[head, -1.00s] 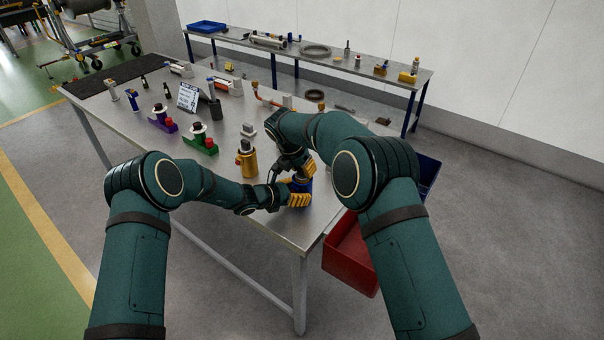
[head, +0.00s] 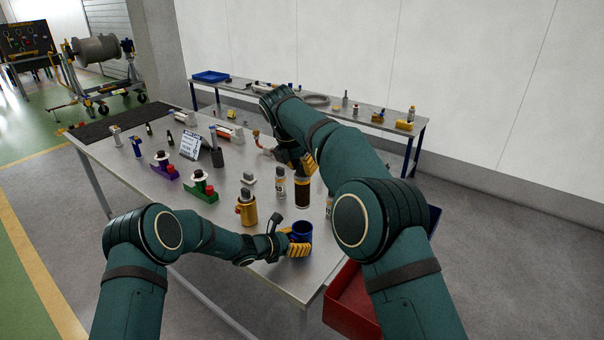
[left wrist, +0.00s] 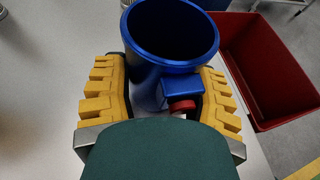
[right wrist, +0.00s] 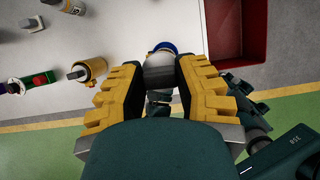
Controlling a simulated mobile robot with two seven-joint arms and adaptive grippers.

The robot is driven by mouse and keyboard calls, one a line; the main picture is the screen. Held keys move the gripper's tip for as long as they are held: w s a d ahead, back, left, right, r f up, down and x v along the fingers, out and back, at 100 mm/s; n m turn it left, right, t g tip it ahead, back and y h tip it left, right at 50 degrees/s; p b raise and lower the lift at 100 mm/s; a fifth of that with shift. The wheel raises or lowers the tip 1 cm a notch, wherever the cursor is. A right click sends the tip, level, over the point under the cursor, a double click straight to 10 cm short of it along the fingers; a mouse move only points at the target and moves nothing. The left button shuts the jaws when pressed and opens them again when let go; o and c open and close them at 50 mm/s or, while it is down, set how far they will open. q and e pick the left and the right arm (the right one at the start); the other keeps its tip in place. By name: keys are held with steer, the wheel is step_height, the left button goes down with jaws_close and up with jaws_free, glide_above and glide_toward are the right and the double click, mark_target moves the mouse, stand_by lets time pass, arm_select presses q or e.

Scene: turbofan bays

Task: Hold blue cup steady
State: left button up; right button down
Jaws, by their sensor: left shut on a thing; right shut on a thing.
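The blue cup (head: 302,230) stands upright at the near corner of the metal table (head: 235,180). My left gripper (head: 299,249) is shut around it. In the left wrist view, the cup (left wrist: 170,35) sits between the yellow fingers, open side up, with dark blue inside and a red knob low on its near side. My right gripper (head: 303,165) is above and behind the cup, shut on a dark cylinder (head: 302,192) with a brownish band. In the right wrist view, a grey part (right wrist: 160,75) shows between the fingers, with the cup's blue rim (right wrist: 165,47) beyond.
A gold cup with a grey plug (head: 247,210) stands left of the blue cup. A small bottle (head: 280,184) is behind it. Purple (head: 163,168) and green (head: 201,190) holders stand further left. A red bin (head: 352,305) is by the table's right end.

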arm_select(q)
steer(key=o, duration=1.3)
